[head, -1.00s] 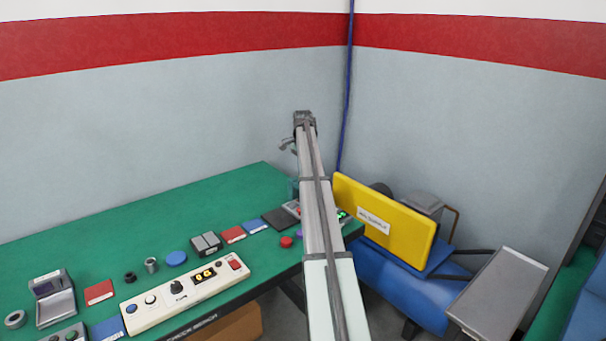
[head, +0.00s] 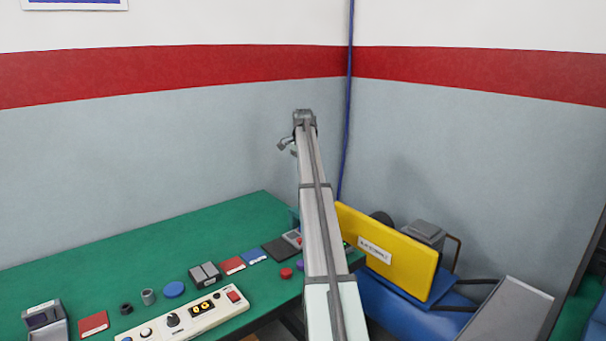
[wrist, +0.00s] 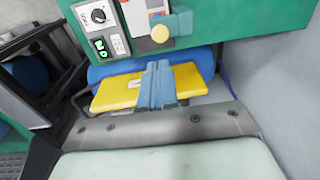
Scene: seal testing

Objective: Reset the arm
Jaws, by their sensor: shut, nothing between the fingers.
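My arm reaches forward up the middle of the head view, extended above the right end of the green bench (head: 130,250). My gripper (head: 286,146) shows small and grey by the arm's far end, apart from anything on the bench. In the wrist view its two blue-grey fingers (wrist: 157,68) lie together, shut with nothing between them. Behind them in that view is the yellow panel (wrist: 110,92), which also shows in the head view (head: 405,262).
The bench carries a white control box (head: 195,313), a blue disc (head: 174,289), a red button (head: 286,273) and several small parts. A grey box (head: 508,312) stands at the lower right. A blue cable (head: 347,120) runs down the wall corner.

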